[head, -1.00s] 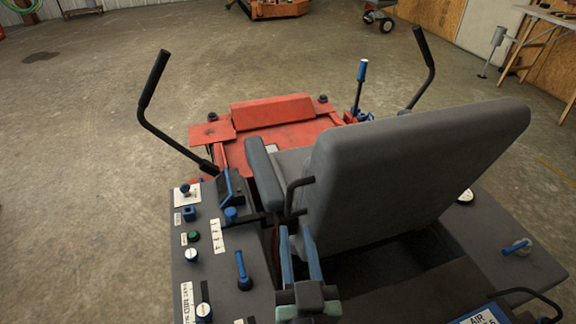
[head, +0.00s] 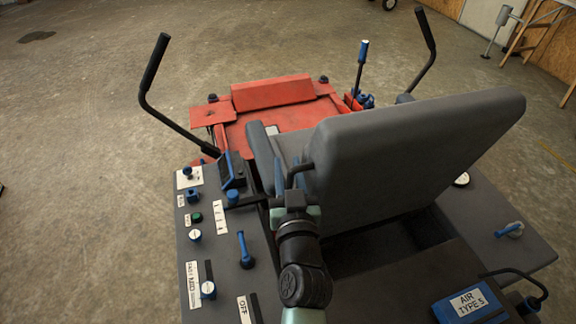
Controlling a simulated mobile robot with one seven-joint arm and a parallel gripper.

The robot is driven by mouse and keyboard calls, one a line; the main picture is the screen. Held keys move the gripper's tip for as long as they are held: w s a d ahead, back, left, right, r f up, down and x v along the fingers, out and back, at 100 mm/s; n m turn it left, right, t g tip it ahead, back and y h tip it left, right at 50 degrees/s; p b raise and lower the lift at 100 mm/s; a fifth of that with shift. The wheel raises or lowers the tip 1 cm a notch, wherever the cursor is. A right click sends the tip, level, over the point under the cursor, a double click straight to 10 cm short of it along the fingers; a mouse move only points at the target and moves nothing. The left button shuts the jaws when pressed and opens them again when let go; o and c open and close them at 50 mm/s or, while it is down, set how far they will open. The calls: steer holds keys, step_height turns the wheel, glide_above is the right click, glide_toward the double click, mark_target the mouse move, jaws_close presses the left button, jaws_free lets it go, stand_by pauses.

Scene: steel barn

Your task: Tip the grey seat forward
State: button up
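The grey seat (head: 415,140) sits on the red mower, its tall backrest towards me and its left armrest (head: 264,150) beside it. A black bent handle (head: 308,168) sticks out from the left side of the seat. My gripper (head: 289,174) is at this handle, its two blue fingers apart with the handle's bar between or just beside them. I cannot tell whether they touch it. The gripper looks open. My wrist hides the lower end of the handle and part of the seat's side.
A dark console (head: 228,260) with blue knobs and levers lies to the left. A black control lever (head: 152,75) rises at the left and another (head: 424,45) at the right. A dark gap (head: 375,245) lies behind the seat. A labelled box (head: 468,303) is at lower right.

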jaws_close()
stand_by(1.4)
